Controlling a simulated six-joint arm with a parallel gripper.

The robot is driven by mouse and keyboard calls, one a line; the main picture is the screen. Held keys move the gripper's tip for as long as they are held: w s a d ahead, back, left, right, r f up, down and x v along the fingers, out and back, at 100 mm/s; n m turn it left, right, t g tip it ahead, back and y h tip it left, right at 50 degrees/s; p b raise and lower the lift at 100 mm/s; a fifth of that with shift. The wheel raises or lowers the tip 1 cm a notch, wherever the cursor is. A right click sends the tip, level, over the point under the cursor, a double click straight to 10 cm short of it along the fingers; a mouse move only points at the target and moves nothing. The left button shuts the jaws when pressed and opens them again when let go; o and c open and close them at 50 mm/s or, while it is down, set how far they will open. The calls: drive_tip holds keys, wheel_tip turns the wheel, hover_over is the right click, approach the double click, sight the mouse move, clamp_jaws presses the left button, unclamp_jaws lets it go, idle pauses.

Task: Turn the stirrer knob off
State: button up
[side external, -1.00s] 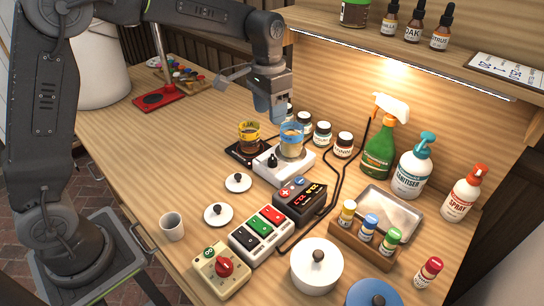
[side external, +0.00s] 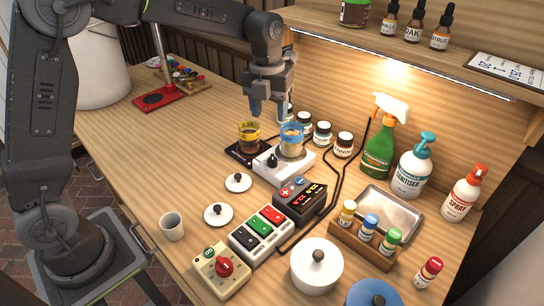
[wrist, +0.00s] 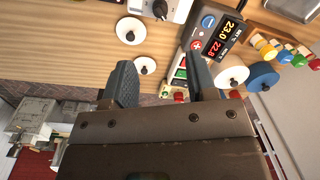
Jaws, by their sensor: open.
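The white stirrer (side external: 283,164) stands mid-bench with a black knob (side external: 272,161) on its front and a glass beaker (side external: 292,140) with a blue band and tan contents on top. In the wrist view the stirrer's knob (wrist: 160,9) shows at the top edge, on a white housing that is cut off. My gripper (side external: 268,108) is above and behind the stirrer, fingers pointing down, apart and empty. In the wrist view my gripper's two fingers (wrist: 160,85) are spread with nothing between them. The knob's exact setting is too small to read.
A dark plate with an amber beaker (side external: 249,134) stands just left of the stirrer. A controller with red digits (side external: 300,200) and a switch box (side external: 261,234) stand in front. Several small jars stand behind.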

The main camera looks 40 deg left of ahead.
sight(272, 156)
drive_tip(key=f, duration=0.4)
drive_tip(key=f+m, duration=0.1)
drive_tip(key=f, duration=0.4)
drive_tip(key=f+m, duration=0.1)
drive_tip(key=f, duration=0.3)
drive_tip(key=shift+d+f, duration=0.3)
drive_tip(key=shift+f, duration=0.1)
drive_tip(key=c, duration=0.9)
drive_tip(key=shift+n, duration=1.6)
drive_tip(key=o, duration=0.9)
